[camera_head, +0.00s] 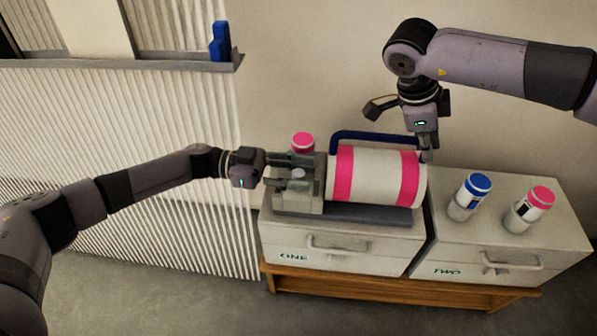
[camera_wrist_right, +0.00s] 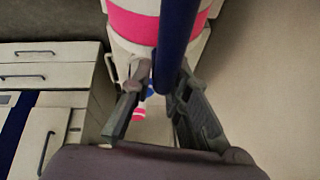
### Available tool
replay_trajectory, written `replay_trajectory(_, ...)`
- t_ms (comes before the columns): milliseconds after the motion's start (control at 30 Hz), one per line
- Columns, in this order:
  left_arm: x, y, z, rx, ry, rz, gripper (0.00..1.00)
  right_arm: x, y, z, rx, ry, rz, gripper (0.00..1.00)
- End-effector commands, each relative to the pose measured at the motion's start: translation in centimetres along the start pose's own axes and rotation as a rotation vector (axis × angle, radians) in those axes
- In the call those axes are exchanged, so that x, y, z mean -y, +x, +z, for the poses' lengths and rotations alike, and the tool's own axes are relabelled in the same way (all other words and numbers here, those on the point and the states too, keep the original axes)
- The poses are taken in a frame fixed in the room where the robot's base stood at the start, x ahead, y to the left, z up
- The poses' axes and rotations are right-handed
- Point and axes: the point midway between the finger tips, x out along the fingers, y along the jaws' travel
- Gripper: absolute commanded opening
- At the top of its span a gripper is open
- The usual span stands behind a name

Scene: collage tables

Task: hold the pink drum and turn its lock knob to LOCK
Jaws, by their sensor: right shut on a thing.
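The pink drum (camera_head: 387,178), white with two pink bands, lies on its side on a dark base on the cabinet marked ONE. At its left end is a grey lock block with a small pale knob (camera_head: 298,174). My left gripper (camera_head: 296,172) reaches in from the left, its fingers apart on either side of the knob. The knob's marking is too small to read. My right gripper (camera_head: 425,154) points down at the right rear of the drum. In the right wrist view its fingers (camera_wrist_right: 160,112) are closed about the blue bar (camera_wrist_right: 178,40), beside the drum's pink band (camera_wrist_right: 130,22).
A blue-capped bottle (camera_head: 470,196) and a pink-capped bottle (camera_head: 531,206) stand on the cabinet marked TWO (camera_head: 510,250). Another pink-topped container (camera_head: 303,142) stands behind the lock block. A wall ledge (camera_head: 130,63) holds a blue object (camera_head: 220,42).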

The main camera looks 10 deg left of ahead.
Motion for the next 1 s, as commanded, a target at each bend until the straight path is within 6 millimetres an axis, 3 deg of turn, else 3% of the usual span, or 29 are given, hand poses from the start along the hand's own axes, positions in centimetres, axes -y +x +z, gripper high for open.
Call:
replay_trajectory(300, 0.0, 0.0, 0.1, 0.0, 0.0, 0.0, 0.43, -0.1, 0.1, 0.2, 0.004, -0.003, -0.001, 0.0)
replay_trajectory(433, 0.0, -0.9, 0.1, 0.001, 0.0, -0.001, 0.43, -0.1, 0.1, 0.2, 0.004, -0.003, -0.001, 0.0)
replay_trajectory(800, 0.1, -8.4, 0.1, 0.002, 0.0, -0.004, 0.43, -0.1, 0.1, 0.2, 0.004, -0.003, -0.001, 0.0)
replay_trajectory(1000, 0.0, -11.2, 0.1, 0.001, 0.0, -0.002, 0.43, -0.1, 0.1, 0.2, 0.004, -0.003, -0.001, 0.0)
